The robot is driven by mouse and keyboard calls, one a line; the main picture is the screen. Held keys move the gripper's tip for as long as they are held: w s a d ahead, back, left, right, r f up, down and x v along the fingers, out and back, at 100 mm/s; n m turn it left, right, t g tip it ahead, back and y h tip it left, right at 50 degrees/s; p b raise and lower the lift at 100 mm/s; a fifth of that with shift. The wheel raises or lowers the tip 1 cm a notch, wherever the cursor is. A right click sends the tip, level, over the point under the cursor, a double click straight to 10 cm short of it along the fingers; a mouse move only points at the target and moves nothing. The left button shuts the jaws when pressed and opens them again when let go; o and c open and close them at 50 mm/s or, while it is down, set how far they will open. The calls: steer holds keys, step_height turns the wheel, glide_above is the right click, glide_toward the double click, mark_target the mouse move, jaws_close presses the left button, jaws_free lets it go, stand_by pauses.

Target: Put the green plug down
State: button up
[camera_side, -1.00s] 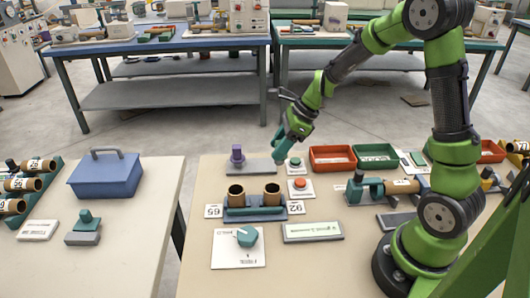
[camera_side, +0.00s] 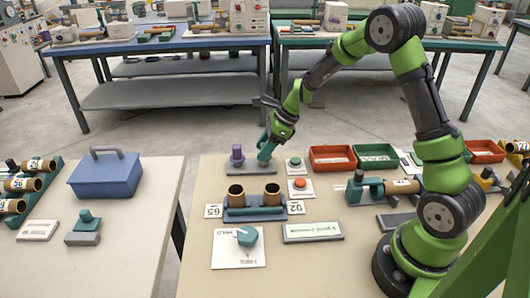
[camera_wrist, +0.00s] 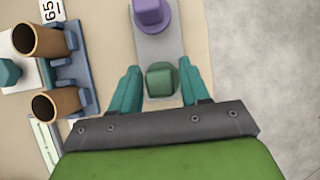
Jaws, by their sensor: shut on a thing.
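The green plug (camera_wrist: 162,80) is between my gripper's two teal fingers (camera_wrist: 160,86) in the wrist view, and the gripper is shut on it. The plug is over the near end of a grey plate (camera_wrist: 158,48). In the side view my gripper (camera_side: 265,158) points down at the right end of the same plate (camera_side: 252,170); its fingers mostly hide the plug there. I cannot tell whether the plug touches the plate. A purple plug (camera_side: 237,155) stands upright on the plate's left part; it also shows in the wrist view (camera_wrist: 150,14).
A blue rack with two brown tubes (camera_side: 253,197) stands in front of the plate. A green button box (camera_side: 294,164) and a red button box (camera_side: 300,188) are close to the right. Red (camera_side: 332,158) and green (camera_side: 376,157) trays lie further right.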

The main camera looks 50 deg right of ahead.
steer(key=o, duration=1.2)
steer(key=shift+f, duration=0.1)
steer(key=shift+o, duration=0.2)
steer(key=shift+r, duration=0.25)
steer(key=v, duration=1.1)
steer(key=s+a+r+n+t+h, duration=0.1)
steer(key=s+a+r+n, duration=0.4)
steer(key=s+n, duration=0.5)
steer(key=s+a+r+n+t+h, duration=0.1)
steer(key=s+a+r+n+t, duration=0.1)
steer(key=s+a+r+n, duration=0.2)
steer(key=shift+s+a+r+n, duration=0.4)
steer(key=shift+s+a+n, duration=1.5)
steer(key=shift+s+n, duration=1.85)
steer(key=shift+w+n, duration=0.75)
steer(key=shift+w, duration=0.05)
